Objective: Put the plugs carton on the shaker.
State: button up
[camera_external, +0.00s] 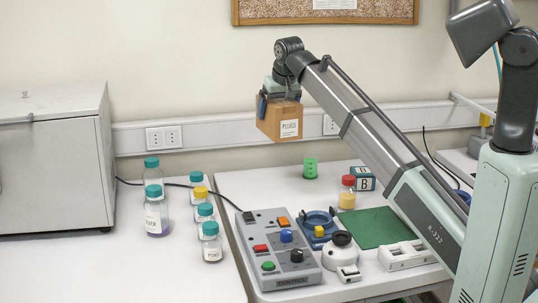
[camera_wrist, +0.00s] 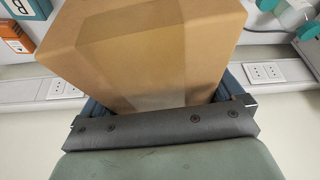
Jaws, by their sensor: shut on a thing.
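The plugs carton (camera_external: 275,122) is a brown cardboard box with a white label reading PLUGS. My gripper (camera_external: 279,97) is shut on it from above and holds it high in the air, in front of the wall and well above the right table. In the wrist view the carton (camera_wrist: 150,50) fills the upper middle, between blue fingers that it partly hides. No object is labelled as the shaker. A blue device with a round ring (camera_external: 318,219) and a white device with a black knob (camera_external: 341,251) stand on the right table; I cannot tell if either is the shaker.
A control box (camera_external: 278,247) with buttons stands at the table's front left. A green mat (camera_external: 376,227), a red-capped jar (camera_external: 347,193), a green cup (camera_external: 310,168) and a B box (camera_external: 362,179) are nearby. Several bottles (camera_external: 155,208) stand on the left table.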

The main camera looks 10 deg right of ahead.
jog(key=s+a+n+g+y, duration=0.1)
jog(key=s+a+n, duration=0.4)
jog(key=a, duration=0.9)
jog(key=s+a+n+g+y, duration=0.1)
jog(key=s+a+n+y, duration=0.35)
jog(key=a, duration=1.05)
jog(key=s+a+n+g+h, duration=0.2)
jog(key=s+a+n, duration=0.5)
jog(key=s+a, duration=1.8)
jog(key=shift+y, duration=0.25)
jog(key=shift+d+f, duration=0.2)
jog(key=shift+f, duration=5.2)
jog(key=shift+d+f, duration=0.15)
jog(key=shift+f, duration=5.2)
jog(key=shift+f, duration=0.15)
jog(key=o, duration=0.8)
